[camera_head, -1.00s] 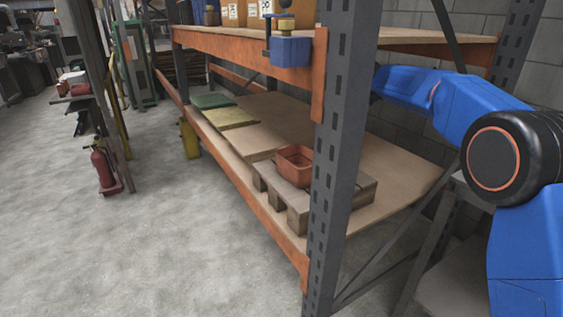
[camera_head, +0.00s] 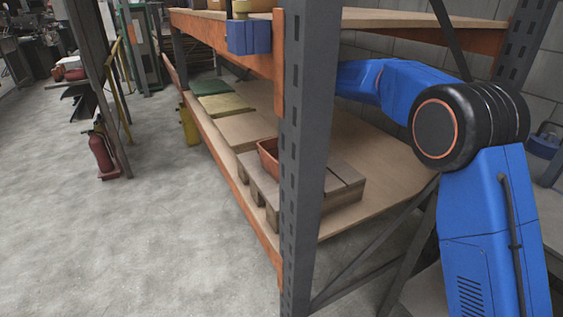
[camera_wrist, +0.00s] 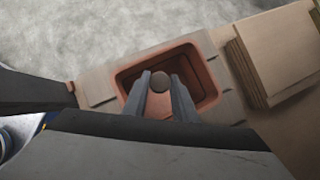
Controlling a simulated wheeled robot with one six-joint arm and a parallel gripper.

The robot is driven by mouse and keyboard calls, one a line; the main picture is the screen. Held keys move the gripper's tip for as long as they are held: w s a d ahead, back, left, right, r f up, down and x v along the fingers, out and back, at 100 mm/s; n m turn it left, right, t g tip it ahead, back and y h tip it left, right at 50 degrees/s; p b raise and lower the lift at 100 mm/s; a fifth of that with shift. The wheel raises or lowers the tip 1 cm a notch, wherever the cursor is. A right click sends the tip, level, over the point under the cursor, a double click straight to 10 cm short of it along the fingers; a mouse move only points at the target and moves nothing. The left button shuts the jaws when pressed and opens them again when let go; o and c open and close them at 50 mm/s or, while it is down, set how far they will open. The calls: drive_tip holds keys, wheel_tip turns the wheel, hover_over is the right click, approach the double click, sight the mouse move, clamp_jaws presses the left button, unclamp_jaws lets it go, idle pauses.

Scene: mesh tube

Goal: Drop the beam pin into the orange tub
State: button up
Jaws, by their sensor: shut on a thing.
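The orange tub (camera_wrist: 206,82) lies open below my gripper in the wrist view. It also shows in the head view (camera_head: 267,157), standing on a wooden pallet and partly hidden by the grey rack post. My gripper (camera_wrist: 160,84) is shut on the beam pin (camera_wrist: 160,82), whose round brown end shows between the fingertips. The pin appears over the tub's opening in the wrist view; its height above the tub is unclear. The rest of the pin is hidden. In the head view the post hides my gripper.
The pallet (camera_head: 340,190) stands on the lower rack shelf (camera_head: 385,165). Green and yellow boards (camera_head: 225,104) lie farther along it. The grey post (camera_head: 304,150) and upper shelf beam (camera_head: 215,43) bound the space. A blue block (camera_head: 249,37) is at that beam.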

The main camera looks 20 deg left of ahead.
drive_tip(key=shift+f, duration=0.3)
drive_tip(key=o, duration=1.1)
drive_tip(key=shift+d, duration=0.1)
drive_tip(key=shift+r, duration=0.1)
drive_tip(key=v, duration=1.1)
drive_tip(key=shift+w+d+r, duration=0.1)
drive_tip(key=shift+d+r, duration=0.15)
drive_tip(key=shift+r, duration=0.1)
